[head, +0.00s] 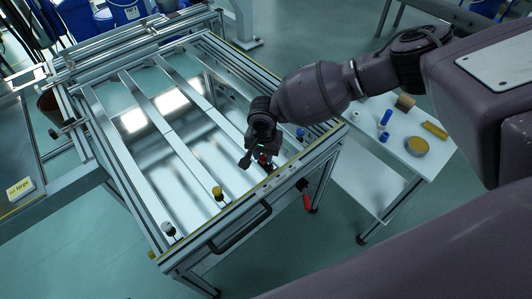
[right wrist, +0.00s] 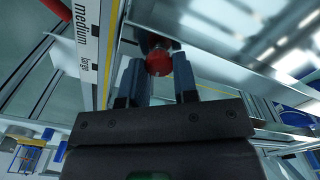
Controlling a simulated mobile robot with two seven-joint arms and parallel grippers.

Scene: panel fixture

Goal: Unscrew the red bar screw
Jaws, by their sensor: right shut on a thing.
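The red bar screw (head: 264,158) stands at the front rail of the panel fixture, mostly hidden by my right gripper in the head view. In the right wrist view its round red head (right wrist: 158,62) sits between the two fingertips. My right gripper (head: 257,161) reaches down from the upper right and is shut on the red screw. The screw's shaft and thread are hidden, so I cannot tell how deep it sits. My left gripper is in neither view.
A red handle (head: 307,202) hangs under the fixture's right corner. A white side table (head: 398,153) with small parts stands at right.

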